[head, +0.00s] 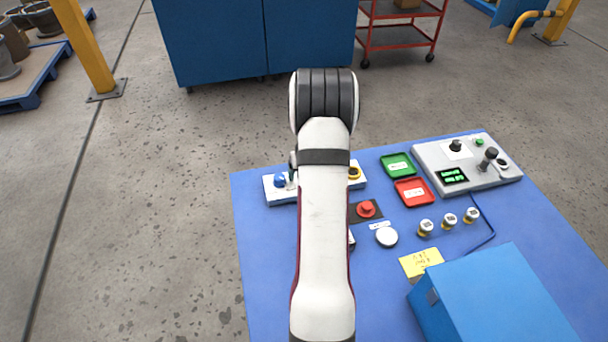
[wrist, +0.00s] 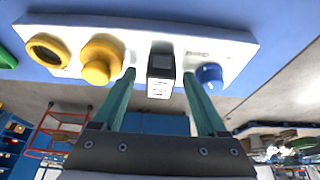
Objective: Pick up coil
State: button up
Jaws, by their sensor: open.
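In the wrist view, a small dark block with a pale printed label, which looks like the coil (wrist: 160,74), sits on a white panel (wrist: 140,32). It stands between a yellow knob (wrist: 101,59) and a blue knob (wrist: 210,75). My gripper (wrist: 158,77) is open, with one teal finger on either side of the block and visible gaps to both. Whether the tips are level with the block in depth is hard to tell.
The blue table (head: 258,250) also holds green (head: 398,165) and red (head: 413,192) trays, a red button (head: 366,209), a grey control box (head: 465,165), several small cylinders and a blue box (head: 500,305). A yellow ring (wrist: 47,50) is on the panel.

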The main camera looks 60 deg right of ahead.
grip_shut()
jog(key=shift+r, duration=0.1)
dwell(0.3)
